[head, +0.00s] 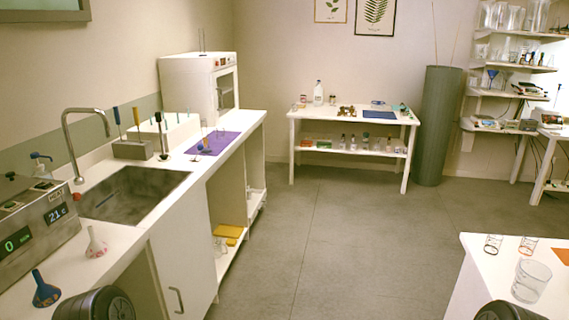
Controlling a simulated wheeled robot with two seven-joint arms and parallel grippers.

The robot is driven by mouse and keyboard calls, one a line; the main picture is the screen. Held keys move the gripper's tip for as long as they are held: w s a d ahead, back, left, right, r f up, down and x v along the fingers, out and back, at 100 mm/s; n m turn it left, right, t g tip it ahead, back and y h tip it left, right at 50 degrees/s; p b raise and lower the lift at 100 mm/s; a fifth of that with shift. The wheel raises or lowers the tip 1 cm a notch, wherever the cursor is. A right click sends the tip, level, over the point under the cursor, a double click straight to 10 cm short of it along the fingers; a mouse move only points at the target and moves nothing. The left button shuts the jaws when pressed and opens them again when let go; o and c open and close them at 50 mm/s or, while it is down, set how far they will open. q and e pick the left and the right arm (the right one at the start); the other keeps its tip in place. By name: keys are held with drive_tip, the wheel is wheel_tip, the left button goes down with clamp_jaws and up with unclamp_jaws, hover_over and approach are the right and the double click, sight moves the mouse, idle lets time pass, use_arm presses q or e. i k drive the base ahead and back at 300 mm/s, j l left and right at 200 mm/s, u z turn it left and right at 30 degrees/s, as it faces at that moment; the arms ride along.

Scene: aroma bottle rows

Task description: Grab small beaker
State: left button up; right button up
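Two small glass beakers, one with dark marks (493,244) and one with reddish marks (528,245), stand on the white table at the lower right. A larger clear beaker (531,281) stands in front of them. More small glassware (302,101) stands on the far white table, too small to make out well. Dark rounded parts of my arms show at the bottom left and bottom right edges. Neither of my grippers is in view.
The right table (477,268) bears an orange sheet (562,256). Wall shelves (505,66) hold glassware. Open grey floor (345,240) lies between.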

sight(219, 130)
drive_tip(key=i, duration=4.45)
drive_tip(key=u, duration=0.3)
